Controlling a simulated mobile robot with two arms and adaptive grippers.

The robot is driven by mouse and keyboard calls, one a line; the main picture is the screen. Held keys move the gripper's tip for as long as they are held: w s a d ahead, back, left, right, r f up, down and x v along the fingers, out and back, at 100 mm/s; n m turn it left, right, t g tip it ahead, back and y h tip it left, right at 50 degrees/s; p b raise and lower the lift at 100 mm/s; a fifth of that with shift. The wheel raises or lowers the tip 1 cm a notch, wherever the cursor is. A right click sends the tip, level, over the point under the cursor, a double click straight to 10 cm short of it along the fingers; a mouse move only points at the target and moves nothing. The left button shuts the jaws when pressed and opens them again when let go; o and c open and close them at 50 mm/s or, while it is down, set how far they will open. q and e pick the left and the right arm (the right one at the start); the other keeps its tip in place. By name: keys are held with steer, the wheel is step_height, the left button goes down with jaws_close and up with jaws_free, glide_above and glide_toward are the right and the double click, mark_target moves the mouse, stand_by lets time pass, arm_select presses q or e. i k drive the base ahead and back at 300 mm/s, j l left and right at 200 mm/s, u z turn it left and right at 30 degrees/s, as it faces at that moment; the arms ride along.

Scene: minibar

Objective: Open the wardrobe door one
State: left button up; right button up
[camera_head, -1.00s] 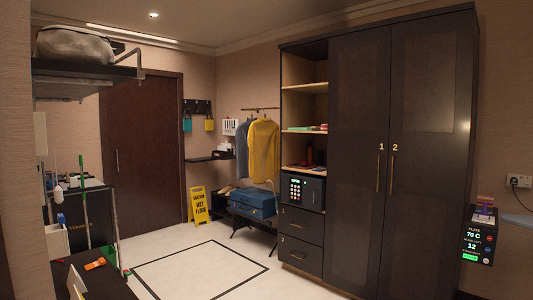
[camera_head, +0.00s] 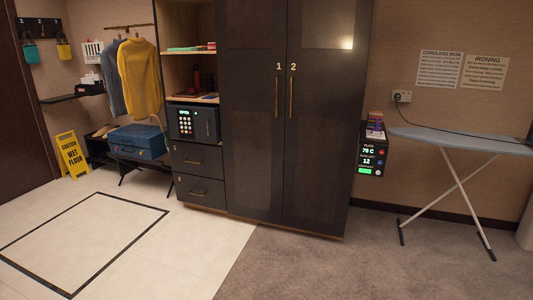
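The dark wardrobe has two tall doors side by side, both shut. Wardrobe door one (camera_head: 252,120) is the left one, marked "1" near its right edge, with a vertical brass handle (camera_head: 277,98) below the number. Door two (camera_head: 325,120) is to its right, marked "2", with its own brass handle (camera_head: 291,98) close beside the first. The wardrobe stands ahead of me, some way off across the floor. Neither of my grippers shows in the view.
Left of door one are open shelves, a safe (camera_head: 193,123) and two drawers (camera_head: 200,188). A blue suitcase (camera_head: 138,141) and a yellow wet-floor sign (camera_head: 72,155) stand further left. An ironing board (camera_head: 445,140) stands at right. Floor before the wardrobe is clear.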

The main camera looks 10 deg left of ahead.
mark_target(251, 35)
steer(key=i+j, duration=0.55)
steer(key=i+j+z, duration=0.1)
steer(key=i+j, duration=0.95)
steer(key=j, duration=0.25)
steer(key=i+j+z, duration=0.1)
steer(key=i+j, duration=0.4)
steer(key=j, duration=0.15)
steer(key=i+j, duration=0.15)
steer(key=j, duration=0.3)
steer(key=i+j, duration=0.1)
steer(key=j, duration=0.35)
steer(key=i+j, duration=0.15)
steer(key=j, duration=0.3)
steer(key=i+j, duration=0.15)
steer(key=j, duration=0.35)
steer(key=i+j+z, duration=0.1)
steer(key=j, duration=0.35)
steer(key=i+j, duration=0.15)
steer(key=j, duration=0.3)
steer(key=i+j, duration=0.1)
steer(key=j, duration=0.35)
